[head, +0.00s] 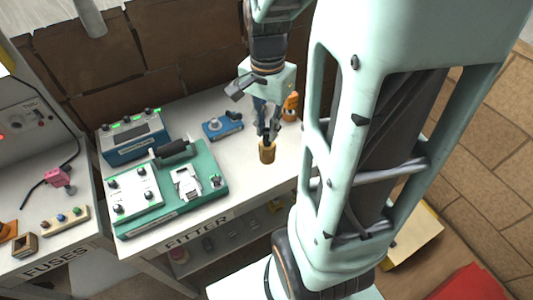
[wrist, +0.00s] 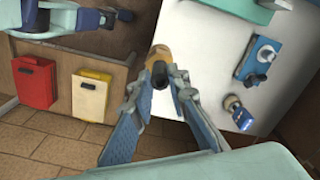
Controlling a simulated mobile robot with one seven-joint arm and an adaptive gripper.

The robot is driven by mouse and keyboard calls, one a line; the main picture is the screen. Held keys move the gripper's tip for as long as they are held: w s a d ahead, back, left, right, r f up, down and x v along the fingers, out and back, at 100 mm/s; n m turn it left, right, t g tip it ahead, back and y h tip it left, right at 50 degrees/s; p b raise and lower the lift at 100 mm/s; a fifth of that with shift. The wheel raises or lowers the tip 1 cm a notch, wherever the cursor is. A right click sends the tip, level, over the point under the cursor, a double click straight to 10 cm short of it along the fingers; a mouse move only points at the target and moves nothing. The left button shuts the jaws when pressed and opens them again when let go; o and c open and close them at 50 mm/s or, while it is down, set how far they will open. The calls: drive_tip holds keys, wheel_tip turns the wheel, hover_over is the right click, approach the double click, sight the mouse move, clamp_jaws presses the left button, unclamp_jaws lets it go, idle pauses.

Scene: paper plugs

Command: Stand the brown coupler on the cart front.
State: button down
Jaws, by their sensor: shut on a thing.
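The brown coupler (head: 267,154) is a short yellow-brown cylinder, upright in the head view. My gripper (head: 268,138) is above it with its fingers closed on its dark upper part. In the wrist view the coupler (wrist: 160,54) shows between the fingertips of my gripper (wrist: 159,82). It is over the white top (head: 246,167) of the stand marked FITTER, near its front right part. I cannot tell whether its base touches the surface. Which edge counts as the cart front is not marked.
A green tray with devices (head: 205,198) fills the left front of the white top. A blue meter box (head: 133,136), a blue fixture (head: 222,125) and an orange item (head: 291,106) stand behind. Red (wrist: 36,81) and yellow (wrist: 91,95) bins are on the floor.

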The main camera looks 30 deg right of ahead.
drive_tip(key=w+d+f+b, duration=0.2)
drive_tip(key=w+f, duration=0.2)
drive_tip(key=f, duration=0.2)
drive_tip(key=w+d+f+b, duration=0.2)
drive_tip(key=w+f, duration=0.3)
drive_tip(key=f, duration=0.2)
drive_tip(key=shift+w+f+b, duration=0.15)
drive_tip(key=shift+f+b, duration=0.1)
drive_tip(key=shift+b, duration=0.05)
drive_tip(key=shift+d, duration=0.1)
drive_tip(key=shift+f, duration=0.2)
drive_tip(key=c, duration=2.3)
unclamp_jaws()
drive_tip(key=shift+f, duration=0.1)
drive_tip(key=o, duration=0.5)
drive_tip(key=shift+c, duration=0.2)
